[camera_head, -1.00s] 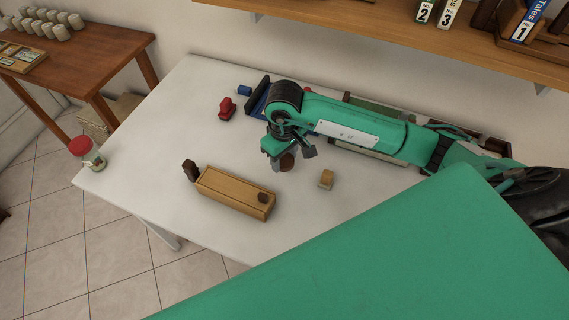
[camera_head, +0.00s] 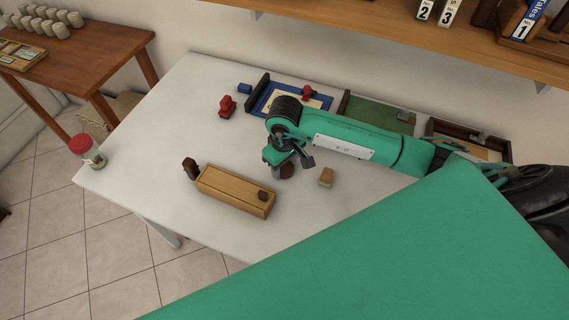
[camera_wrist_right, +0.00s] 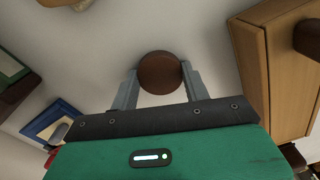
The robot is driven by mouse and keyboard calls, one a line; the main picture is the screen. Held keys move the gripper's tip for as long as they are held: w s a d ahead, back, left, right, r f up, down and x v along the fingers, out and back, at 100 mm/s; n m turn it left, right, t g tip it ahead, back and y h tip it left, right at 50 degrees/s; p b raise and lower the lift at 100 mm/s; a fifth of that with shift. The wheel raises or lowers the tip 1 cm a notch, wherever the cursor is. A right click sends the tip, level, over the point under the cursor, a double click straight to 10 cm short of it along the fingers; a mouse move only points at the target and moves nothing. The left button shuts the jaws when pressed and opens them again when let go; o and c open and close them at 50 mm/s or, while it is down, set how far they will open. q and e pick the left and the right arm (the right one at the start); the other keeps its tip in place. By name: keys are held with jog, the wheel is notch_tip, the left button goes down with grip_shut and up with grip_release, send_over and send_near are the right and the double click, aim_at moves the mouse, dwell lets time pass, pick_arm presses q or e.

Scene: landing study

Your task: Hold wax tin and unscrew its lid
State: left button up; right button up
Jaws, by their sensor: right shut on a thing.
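The wax tin appears as a small round brown thing, seen from above in the right wrist view (camera_wrist_right: 159,73) and partly under the gripper in the head view (camera_head: 287,171). My right gripper (camera_wrist_right: 160,70) points down with its two grey fingers on either side of the tin, shut on it. It also shows in the head view (camera_head: 289,164), low over the middle of the white table. The seam between lid and body is not visible. My left gripper is not in view.
A wooden box (camera_head: 232,193) with a sliding top lies left of the gripper. A small wooden block (camera_head: 326,177) stands to the right. A red stamp (camera_head: 227,107), a blue tray (camera_head: 262,107) and a green-lined tray (camera_head: 379,115) are behind.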

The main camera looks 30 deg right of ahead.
aim_at(284, 168)
jog(key=o, duration=1.1)
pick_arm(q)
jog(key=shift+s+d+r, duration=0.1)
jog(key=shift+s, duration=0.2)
pick_arm(e)
jog(key=shift+r, duration=0.1)
jog(key=shift+r+p, duration=0.1)
jog(key=shift+p, duration=0.2)
jog(key=shift+r, duration=0.6)
pick_arm(q)
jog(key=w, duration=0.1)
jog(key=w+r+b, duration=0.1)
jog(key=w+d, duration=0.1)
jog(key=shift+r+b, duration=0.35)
jog(key=shift+b, duration=0.05)
pick_arm(e)
notch_tip(284, 168, up, 11)
jog(key=shift+f, duration=0.15)
